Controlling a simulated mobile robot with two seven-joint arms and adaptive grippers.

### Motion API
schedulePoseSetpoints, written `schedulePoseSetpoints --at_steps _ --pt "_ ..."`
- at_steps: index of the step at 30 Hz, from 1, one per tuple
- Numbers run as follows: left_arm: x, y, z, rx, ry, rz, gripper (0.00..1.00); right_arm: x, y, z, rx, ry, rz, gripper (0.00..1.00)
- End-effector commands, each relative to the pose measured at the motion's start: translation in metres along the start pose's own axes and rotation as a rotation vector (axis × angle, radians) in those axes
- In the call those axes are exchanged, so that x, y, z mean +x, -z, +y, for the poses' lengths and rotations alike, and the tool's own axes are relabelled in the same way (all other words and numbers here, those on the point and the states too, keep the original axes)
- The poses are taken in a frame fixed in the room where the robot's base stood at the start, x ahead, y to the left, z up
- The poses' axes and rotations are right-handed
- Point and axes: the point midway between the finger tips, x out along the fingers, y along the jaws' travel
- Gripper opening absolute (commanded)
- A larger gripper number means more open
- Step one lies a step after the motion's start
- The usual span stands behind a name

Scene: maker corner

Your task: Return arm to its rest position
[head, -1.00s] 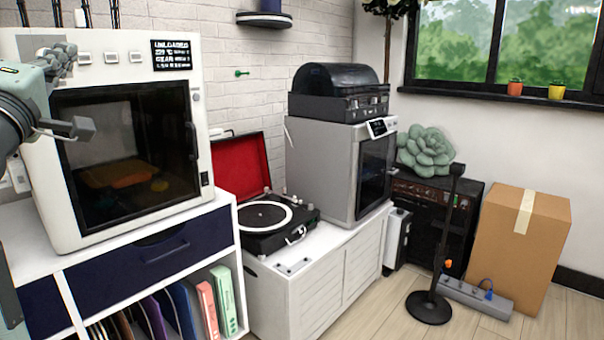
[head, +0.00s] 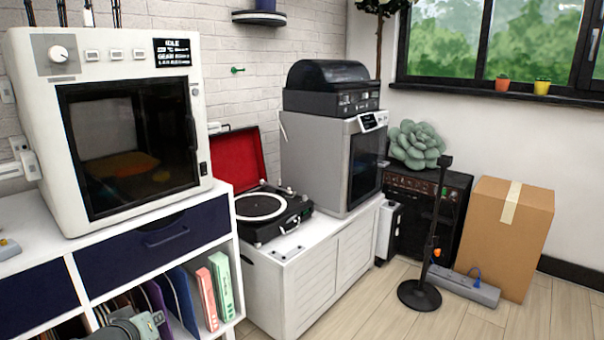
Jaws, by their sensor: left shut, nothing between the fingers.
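My left gripper (head: 154,320) is low at the bottom edge, in front of the cabinet's open shelf. Its fingers are shut and empty, and nothing touches them that I can see. Most of that arm is below the frame. The white machine (head: 128,215) with a dark glass door stands on the white and navy cabinet (head: 232,190), clear of the gripper. Its knob (head: 58,54) is uncovered and its display (head: 172,52) reads IDLE. My right gripper is out of view.
Upright folders (head: 207,298) fill the shelf beside the gripper. A record player (head: 262,207) with a red lid and a grey machine (head: 315,165) stand on the white sideboard (head: 300,262). A mic stand (head: 420,294) and a cardboard box (head: 507,245) stand on the floor.

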Motion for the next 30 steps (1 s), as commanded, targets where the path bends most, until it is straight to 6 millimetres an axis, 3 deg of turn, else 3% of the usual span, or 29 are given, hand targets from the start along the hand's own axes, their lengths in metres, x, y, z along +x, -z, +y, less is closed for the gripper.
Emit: schedulePoseSetpoints --at_steps 1,6,9,12,23,30 --pt "0.004 -0.041 -0.013 0.058 0.028 -0.072 0.0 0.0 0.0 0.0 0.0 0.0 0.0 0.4" --pt "0.001 -0.163 -0.055 0.262 0.09 -0.292 0.0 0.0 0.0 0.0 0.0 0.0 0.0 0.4" --pt "-0.01 -0.219 -0.076 0.36 0.105 -0.399 0.0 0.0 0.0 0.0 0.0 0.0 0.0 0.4" --pt "-0.023 -0.263 -0.092 0.436 0.111 -0.486 0.0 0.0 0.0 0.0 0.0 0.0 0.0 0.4" --pt "-0.075 -0.376 -0.136 0.631 0.102 -0.722 0.0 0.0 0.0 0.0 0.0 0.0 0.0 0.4" --pt "-0.072 -0.372 -0.135 0.63 0.101 -0.715 0.0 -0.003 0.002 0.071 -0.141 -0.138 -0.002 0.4"
